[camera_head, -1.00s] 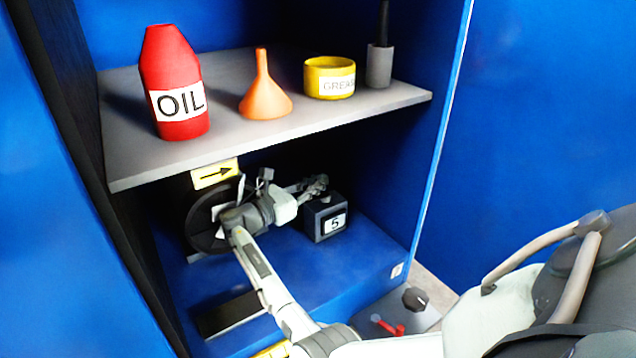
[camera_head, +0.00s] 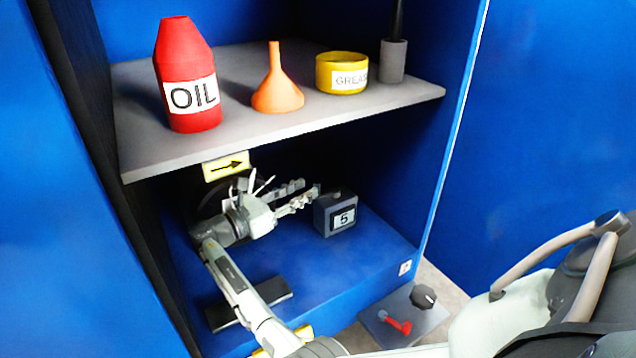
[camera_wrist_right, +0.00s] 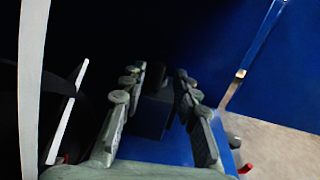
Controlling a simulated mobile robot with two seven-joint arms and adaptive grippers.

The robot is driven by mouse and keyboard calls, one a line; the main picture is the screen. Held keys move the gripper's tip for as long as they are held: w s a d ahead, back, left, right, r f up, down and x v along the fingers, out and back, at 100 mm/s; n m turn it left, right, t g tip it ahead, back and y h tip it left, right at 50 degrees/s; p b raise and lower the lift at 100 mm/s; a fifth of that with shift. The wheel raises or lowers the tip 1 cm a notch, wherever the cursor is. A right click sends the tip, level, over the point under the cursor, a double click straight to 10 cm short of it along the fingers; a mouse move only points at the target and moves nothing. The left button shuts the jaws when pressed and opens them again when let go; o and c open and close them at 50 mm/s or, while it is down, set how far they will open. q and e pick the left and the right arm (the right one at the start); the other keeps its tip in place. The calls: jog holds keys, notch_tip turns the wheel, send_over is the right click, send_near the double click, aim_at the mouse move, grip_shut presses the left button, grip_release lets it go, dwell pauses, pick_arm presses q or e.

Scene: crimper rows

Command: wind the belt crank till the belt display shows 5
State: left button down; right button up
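The belt display (camera_head: 343,217), a small dark grey box, stands on the blue cabinet floor and reads 5. A dark round wheel (camera_head: 207,196) sits at the back left of the lower bay, mostly hidden behind my right arm; I cannot make out the crank handle clearly. My right gripper (camera_head: 309,189) is open in front of the wheel, its fingers pointing right toward the display and apart from each other. The right wrist view shows nothing held between the fingers (camera_wrist_right: 158,80), with the dark box beyond them. My left gripper is not in view.
The shelf (camera_head: 140,150) above bears a red oil bottle (camera_head: 188,80), an orange funnel (camera_head: 276,88) and a yellow grease tin (camera_head: 342,72). A yellow arrow sign (camera_head: 226,166) hangs under its edge. A panel with a black knob (camera_head: 423,297) and red lever (camera_head: 396,323) is at lower right.

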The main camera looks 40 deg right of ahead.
jog(key=shift+s+a, duration=0.1)
jog(key=shift+a, duration=1.5)
jog(key=shift+c, duration=0.4)
